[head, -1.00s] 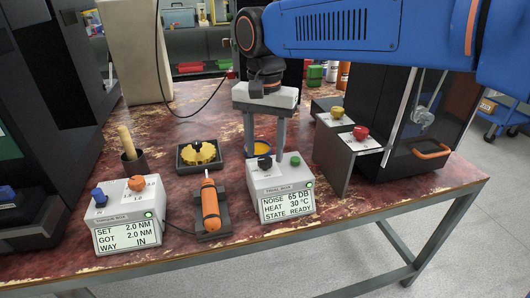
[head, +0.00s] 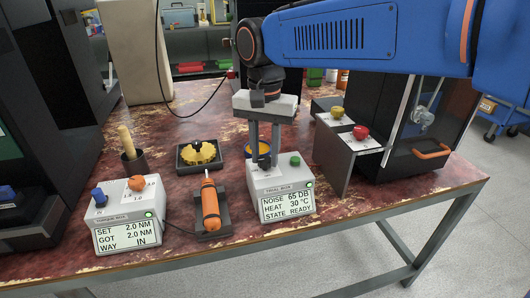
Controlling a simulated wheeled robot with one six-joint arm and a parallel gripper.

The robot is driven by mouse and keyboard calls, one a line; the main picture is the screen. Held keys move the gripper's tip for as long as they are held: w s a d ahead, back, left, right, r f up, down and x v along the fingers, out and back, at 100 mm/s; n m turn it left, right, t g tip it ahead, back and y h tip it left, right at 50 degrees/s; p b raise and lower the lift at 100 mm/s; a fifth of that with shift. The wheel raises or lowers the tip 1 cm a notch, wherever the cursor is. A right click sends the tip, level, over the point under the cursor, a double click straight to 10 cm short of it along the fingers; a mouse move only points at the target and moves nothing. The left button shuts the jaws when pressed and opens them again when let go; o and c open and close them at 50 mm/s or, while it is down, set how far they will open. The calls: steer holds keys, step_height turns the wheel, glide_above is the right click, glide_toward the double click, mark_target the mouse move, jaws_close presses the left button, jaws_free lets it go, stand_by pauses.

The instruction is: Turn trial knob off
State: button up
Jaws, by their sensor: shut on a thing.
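The trial box (head: 284,188) is a white box with a sloped display at the middle front of the table. Its screen reads NOISE 65 DB, HEAT 30 °C, STATE READY. A black knob (head: 264,161) sits on its top at the left, beside a green button (head: 295,160). My gripper (head: 265,160) points down over the box, its two grey fingers shut on the black knob, one on each side. The knob's pointer and markings are too small or covered to read.
Left of the trial box are an orange screwdriver (head: 209,207) in a dark cradle and the torque box (head: 125,220). A yellow star-shaped part in a black tray (head: 188,170) lies behind. A panel with yellow and red knobs (head: 361,132) stands close on the right.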

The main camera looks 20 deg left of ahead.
steer(key=n, duration=0.8)
steer(key=shift+n, duration=0.3)
steer(key=n, duration=0.4)
steer(key=shift+r+n, duration=0.1)
steer(key=shift+n, duration=2.4)
steer(key=o, duration=1)
